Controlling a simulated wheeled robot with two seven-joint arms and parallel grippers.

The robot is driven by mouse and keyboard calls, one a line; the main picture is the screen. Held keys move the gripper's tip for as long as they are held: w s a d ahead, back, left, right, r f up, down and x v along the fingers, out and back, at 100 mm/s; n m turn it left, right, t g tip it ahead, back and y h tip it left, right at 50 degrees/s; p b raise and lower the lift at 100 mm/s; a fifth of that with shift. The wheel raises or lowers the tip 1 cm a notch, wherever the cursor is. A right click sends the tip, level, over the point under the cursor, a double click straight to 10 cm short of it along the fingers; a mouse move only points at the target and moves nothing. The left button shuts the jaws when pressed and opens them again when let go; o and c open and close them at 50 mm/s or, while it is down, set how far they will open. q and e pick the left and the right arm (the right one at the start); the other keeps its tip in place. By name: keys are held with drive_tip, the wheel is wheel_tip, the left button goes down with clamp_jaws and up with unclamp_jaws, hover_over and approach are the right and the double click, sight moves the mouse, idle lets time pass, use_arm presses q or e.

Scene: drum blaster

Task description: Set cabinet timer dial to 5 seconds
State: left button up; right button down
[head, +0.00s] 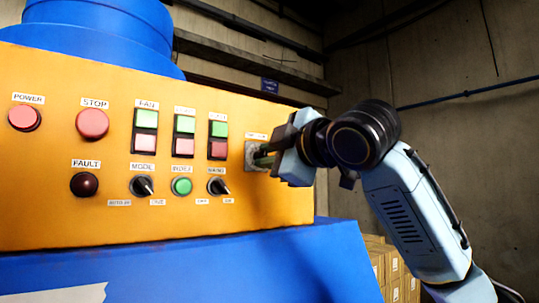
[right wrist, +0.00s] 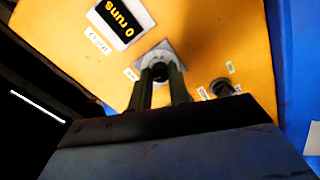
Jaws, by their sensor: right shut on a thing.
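The timer dial (right wrist: 160,70) is a dark knob on a grey square plate (right wrist: 165,50) at the right end of the orange cabinet panel (head: 60,240). In the head view the plate (head: 251,152) is partly hidden behind my right gripper (head: 266,158). My right gripper reaches the panel from the right, and in the right wrist view its two green fingers (right wrist: 161,84) are shut on the dial, one on each side. The fingers hide much of the dial, and I cannot read its setting. My left gripper is not in view.
The panel also carries a red stop button (head: 92,124), a power button (head: 24,118), a dark fault lamp (head: 84,184) and a mode switch (head: 143,187). A display reading "0 runs" (right wrist: 122,20) is near the dial. Cardboard boxes (head: 392,270) stand lower right.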

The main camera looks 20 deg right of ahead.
idle(0.5)
drive_tip(key=c, duration=1.3)
unclamp_jaws()
drive_tip(key=shift+s, duration=0.1)
drive_tip(key=b+v, duration=0.4)
drive_tip(key=v, duration=0.9)
drive_tip(key=shift+s+b, duration=0.15)
drive_tip(key=shift+b, duration=0.15)
drive_tip(key=shift+f, duration=0.1)
